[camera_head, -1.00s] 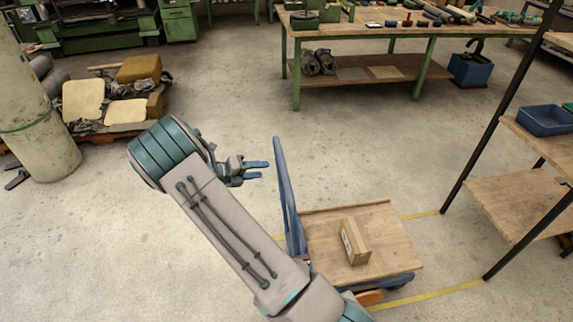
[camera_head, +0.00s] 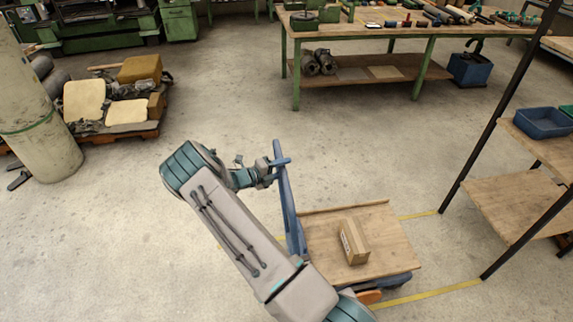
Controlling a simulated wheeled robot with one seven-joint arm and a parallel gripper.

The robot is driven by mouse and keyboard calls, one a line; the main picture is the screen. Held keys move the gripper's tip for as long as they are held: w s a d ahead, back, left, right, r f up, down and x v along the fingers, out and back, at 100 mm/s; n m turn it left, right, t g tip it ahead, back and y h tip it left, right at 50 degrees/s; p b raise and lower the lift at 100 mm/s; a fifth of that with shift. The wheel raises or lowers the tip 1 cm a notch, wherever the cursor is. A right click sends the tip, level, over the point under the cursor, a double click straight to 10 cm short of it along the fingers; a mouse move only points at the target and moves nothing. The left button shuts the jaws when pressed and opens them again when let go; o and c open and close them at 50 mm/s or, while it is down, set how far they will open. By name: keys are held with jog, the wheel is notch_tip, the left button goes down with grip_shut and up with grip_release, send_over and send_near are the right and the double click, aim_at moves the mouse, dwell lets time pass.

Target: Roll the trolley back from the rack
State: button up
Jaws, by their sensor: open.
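The trolley has a flat wooden deck (camera_head: 390,238) and an upright blue handle (camera_head: 291,215) at its left end. A small cardboard box (camera_head: 354,241) lies on the deck. The rack (camera_head: 512,205) stands to the right of the trolley, with dark posts and wooden shelves. My arm hides the trolley's lower left part.
Yellow floor lines (camera_head: 432,296) run between trolley and rack. A blue bin (camera_head: 543,122) sits on the rack. A green-legged workbench (camera_head: 365,37) stands behind. A loaded pallet (camera_head: 120,130) and a pillar (camera_head: 37,120) are at the left. The floor left of the trolley looks clear.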

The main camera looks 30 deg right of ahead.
jog(key=shift+x, duration=1.1)
